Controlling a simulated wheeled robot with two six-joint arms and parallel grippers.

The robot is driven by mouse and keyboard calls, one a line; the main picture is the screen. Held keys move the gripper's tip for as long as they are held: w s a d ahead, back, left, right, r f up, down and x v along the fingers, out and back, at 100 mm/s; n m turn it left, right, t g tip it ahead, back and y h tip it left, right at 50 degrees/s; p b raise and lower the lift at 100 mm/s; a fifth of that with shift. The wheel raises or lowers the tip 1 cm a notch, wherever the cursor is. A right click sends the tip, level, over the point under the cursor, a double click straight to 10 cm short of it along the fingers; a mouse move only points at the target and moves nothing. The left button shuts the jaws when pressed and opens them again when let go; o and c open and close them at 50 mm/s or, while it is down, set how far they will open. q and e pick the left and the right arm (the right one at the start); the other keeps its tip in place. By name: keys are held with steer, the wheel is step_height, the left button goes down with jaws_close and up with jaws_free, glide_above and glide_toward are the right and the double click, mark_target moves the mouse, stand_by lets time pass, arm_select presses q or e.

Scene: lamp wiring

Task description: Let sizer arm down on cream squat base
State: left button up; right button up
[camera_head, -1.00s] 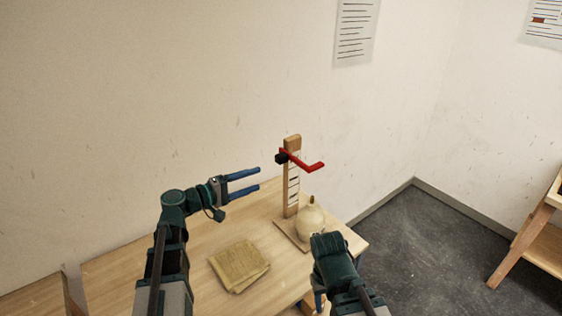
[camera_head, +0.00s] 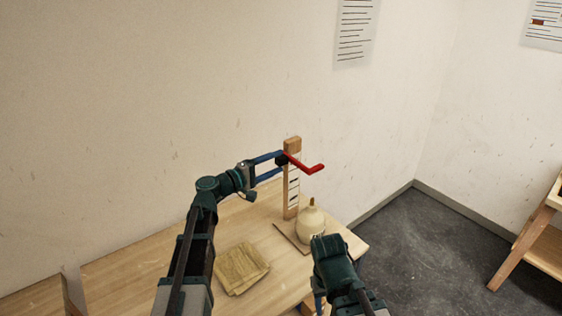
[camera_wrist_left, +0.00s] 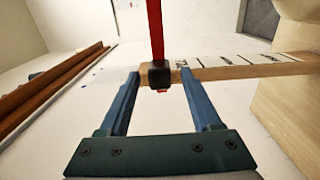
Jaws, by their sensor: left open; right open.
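The sizer is an upright wooden post (camera_head: 291,196) with black marks, standing on a flat wooden foot. Its red arm (camera_head: 310,167) sticks out to the right near the top, above the cream squat base (camera_head: 310,219). The base stands on the foot in front of the post. My left gripper (camera_head: 281,164) is open at the black slider block. In the left wrist view the black block (camera_wrist_left: 159,74) lies between the two blue fingertips (camera_wrist_left: 160,88), with gaps at both sides. My right gripper (camera_head: 319,300) is low at the front, mostly hidden behind its own wrist.
A folded tan cloth (camera_head: 240,267) lies on the wooden table (camera_head: 150,262) left of the sizer. The table's right end is close to the sizer foot. Another wooden stand (camera_head: 535,240) is at the far right, with clear floor between.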

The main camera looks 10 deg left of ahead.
arm_select(q)
steer(key=shift+x, duration=1.25)
jaws_close()
stand_by(0.6)
